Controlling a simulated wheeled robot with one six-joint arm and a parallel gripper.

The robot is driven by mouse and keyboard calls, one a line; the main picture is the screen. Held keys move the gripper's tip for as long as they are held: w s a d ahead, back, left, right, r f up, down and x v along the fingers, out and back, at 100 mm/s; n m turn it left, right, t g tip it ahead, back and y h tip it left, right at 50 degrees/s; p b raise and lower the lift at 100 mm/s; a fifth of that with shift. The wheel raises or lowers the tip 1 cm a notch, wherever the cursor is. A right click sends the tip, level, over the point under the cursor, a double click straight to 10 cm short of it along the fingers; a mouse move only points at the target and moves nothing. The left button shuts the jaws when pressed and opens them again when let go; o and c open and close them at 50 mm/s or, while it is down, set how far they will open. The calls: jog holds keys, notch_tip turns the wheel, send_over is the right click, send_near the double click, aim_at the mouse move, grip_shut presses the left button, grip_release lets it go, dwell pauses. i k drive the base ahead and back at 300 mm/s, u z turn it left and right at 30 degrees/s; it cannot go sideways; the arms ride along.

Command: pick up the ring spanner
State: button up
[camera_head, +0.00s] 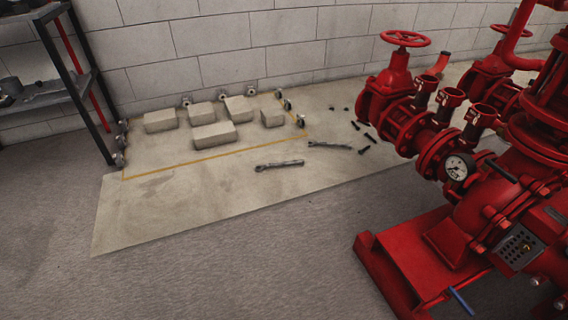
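Two grey metal spanners lie flat and apart on the pale floor slab, right of the middle of the view. The nearer spanner (279,165) lies almost level in the picture, with a wider head at its left end. The farther spanner (330,145) is thinner and lies up and to the right of it, slightly slanted. They are too small here to tell for sure which one is the ring spanner. My gripper is not in view.
Red pump pipework (460,190) on a red base frame (415,255) fills the right side. Several pale blocks (215,135) sit inside a yellow line on the slab (140,225). Small dark bolts (369,137) lie near the pipework. A dark shelf (75,85) stands left. Grey floor in front is clear.

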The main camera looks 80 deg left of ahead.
aim_at(301, 161)
jog(key=u, duration=2.45)
